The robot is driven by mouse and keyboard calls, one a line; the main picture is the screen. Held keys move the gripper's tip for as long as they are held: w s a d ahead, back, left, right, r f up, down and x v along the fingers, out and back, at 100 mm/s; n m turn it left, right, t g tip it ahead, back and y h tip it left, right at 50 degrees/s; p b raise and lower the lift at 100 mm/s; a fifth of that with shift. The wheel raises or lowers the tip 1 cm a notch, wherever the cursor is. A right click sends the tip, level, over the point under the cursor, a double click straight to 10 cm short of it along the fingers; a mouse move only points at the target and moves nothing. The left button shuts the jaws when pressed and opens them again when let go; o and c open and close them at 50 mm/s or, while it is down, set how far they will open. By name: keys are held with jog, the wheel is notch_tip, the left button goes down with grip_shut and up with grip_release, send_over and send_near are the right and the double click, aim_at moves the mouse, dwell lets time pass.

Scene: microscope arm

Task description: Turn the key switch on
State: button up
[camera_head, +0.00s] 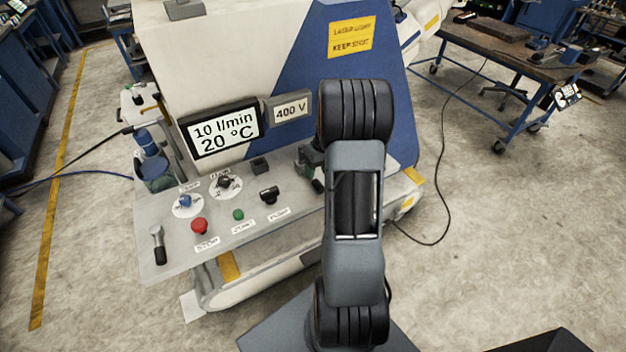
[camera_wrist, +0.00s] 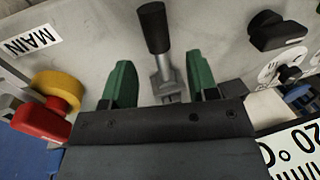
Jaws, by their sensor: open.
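My gripper (camera_wrist: 158,62) is open, with its two green fingers on either side of a lever with a black handle (camera_wrist: 153,28) and a metal base. I cannot tell whether the fingers touch it. In the head view my gripper (camera_head: 309,158) is partly hidden by my arm, and the black handle (camera_head: 318,186) shows beside it. A black turn-knob (camera_wrist: 275,31) sits to the right in the wrist view; it also shows on the panel in the head view (camera_head: 268,192). A red and yellow switch (camera_wrist: 52,105) lies left, near a MAIN label (camera_wrist: 30,41). No control is clearly identifiable as the key switch.
The panel also carries a red button (camera_head: 199,225), a green button (camera_head: 238,214), a blue knob (camera_head: 185,201), a black dial (camera_head: 224,182) and a lever (camera_head: 158,245) at the left. A display (camera_head: 219,129) stands behind. My arm hides the panel's right part.

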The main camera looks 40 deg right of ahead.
aim_at(316, 179)
jog(key=shift+a+f, duration=0.2)
jog(key=shift+f, duration=0.85)
jog(key=shift+a+f, duration=0.15)
jog(key=shift+f, duration=0.85)
jog(key=shift+c, duration=0.2)
grip_shut()
